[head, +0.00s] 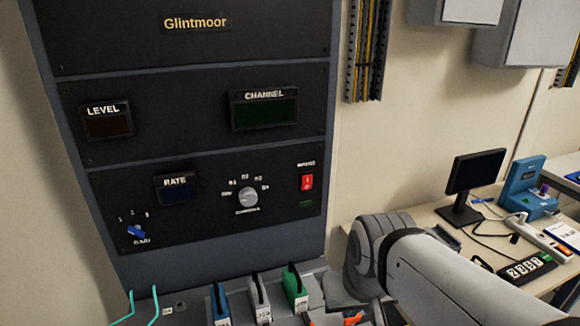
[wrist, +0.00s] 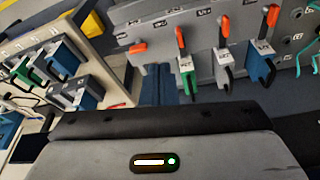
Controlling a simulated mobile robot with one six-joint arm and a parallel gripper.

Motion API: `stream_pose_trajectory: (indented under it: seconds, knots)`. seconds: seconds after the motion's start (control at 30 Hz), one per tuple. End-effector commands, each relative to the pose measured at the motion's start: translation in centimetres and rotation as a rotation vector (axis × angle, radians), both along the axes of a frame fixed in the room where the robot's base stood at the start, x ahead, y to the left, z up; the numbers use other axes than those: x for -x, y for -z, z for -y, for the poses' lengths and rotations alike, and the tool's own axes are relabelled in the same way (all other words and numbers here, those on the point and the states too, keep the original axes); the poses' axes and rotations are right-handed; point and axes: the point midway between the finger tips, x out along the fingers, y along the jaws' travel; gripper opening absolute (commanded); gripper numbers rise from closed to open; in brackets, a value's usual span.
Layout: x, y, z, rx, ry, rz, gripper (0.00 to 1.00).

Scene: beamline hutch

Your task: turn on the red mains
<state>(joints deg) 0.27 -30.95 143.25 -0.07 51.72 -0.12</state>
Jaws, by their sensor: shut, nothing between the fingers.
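My gripper (wrist: 158,68) shows in the wrist view as two dark blue fingers, shut and empty, close to the grey panel with levers. In the head view my arm reaches in at lower right, below and right of the switch, and the fingertips cannot be made out. The switch is not visible in the wrist view.
The panel also has a blue knob (head: 136,232), a silver dial (head: 248,197) and a RATE display (head: 175,188). Below stand blue, white and green (head: 295,287) lever-like parts. A bench with a monitor (head: 474,172) is at right. The space before the switch looks clear.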

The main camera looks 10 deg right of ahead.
Motion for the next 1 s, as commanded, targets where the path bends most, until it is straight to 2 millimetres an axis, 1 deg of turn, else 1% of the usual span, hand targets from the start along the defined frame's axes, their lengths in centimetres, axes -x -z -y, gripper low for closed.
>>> stream_pose_trajectory:
  seconds: [0.27, 0.37, 0.47, 0.53, 0.6, 0.67, 0.7, 0.8, 0.9, 1.0]
  knots:
    - [0.0, 0.0, 0.0, -0.002, 0.003, 0.001, 0.0]
    - [-1.0, -0.3, -0.1, -0.034, 0.057, 0.024, 0.0]
    - [-3.6, -1.5, -1.0, -0.129, 0.209, 0.087, 0.0]
    - [-6.3, -3.0, -1.2, -0.236, 0.37, 0.148, 0.0]
    - [-9.2, -4.8, -1.0, -0.362, 0.546, 0.211, 0.0]
    - [-11.5, -6.5, -0.7, -0.473, 0.689, 0.258, 0.0]
    - [-12.9, -7.7, -0.4, -0.546, 0.776, 0.288, 0.0]
    - [-15.7, -10.3, 0.4, -0.71, 0.957, 0.339, 0.0]
    - [-17.4, -12.2, 1.0, -0.827, 1.075, 0.369, 0.0]
    - [-18.3, -13.2, 1.4, -0.889, 1.133, 0.381, 0.0]
